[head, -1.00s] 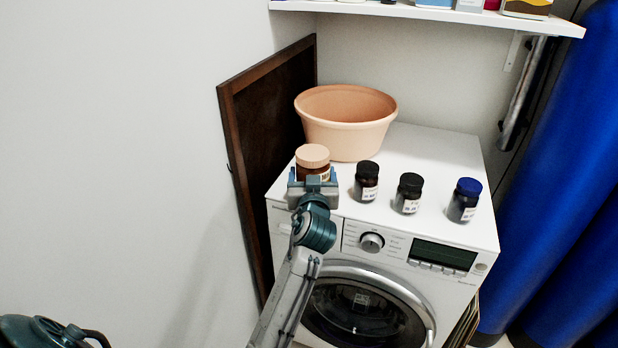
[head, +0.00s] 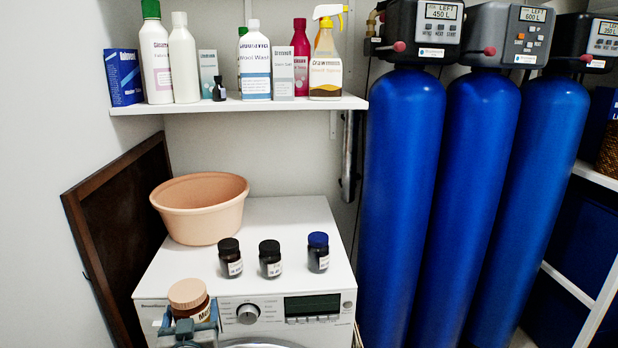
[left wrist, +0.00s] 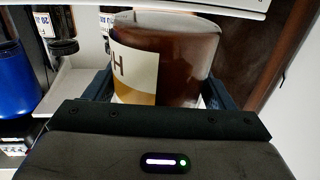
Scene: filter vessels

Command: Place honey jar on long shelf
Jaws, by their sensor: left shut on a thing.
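The honey jar (head: 188,297), brown with a pale peach lid and a white label, is upright in my left gripper (head: 190,324), over the front left corner of the washing machine. In the left wrist view the jar (left wrist: 185,62) fills the space between the two dark fingers of my left gripper (left wrist: 158,90), which is shut on it. The long white shelf (head: 240,104) is on the wall above and behind the washing machine. My right gripper is not in view.
Several bottles and boxes, including a spray bottle (head: 326,60), stand on the shelf, with a small gap near its right end. A peach basin (head: 200,225) and three dark jars (head: 270,262) stand on the washing machine (head: 290,215). Blue tanks (head: 400,200) stand to the right.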

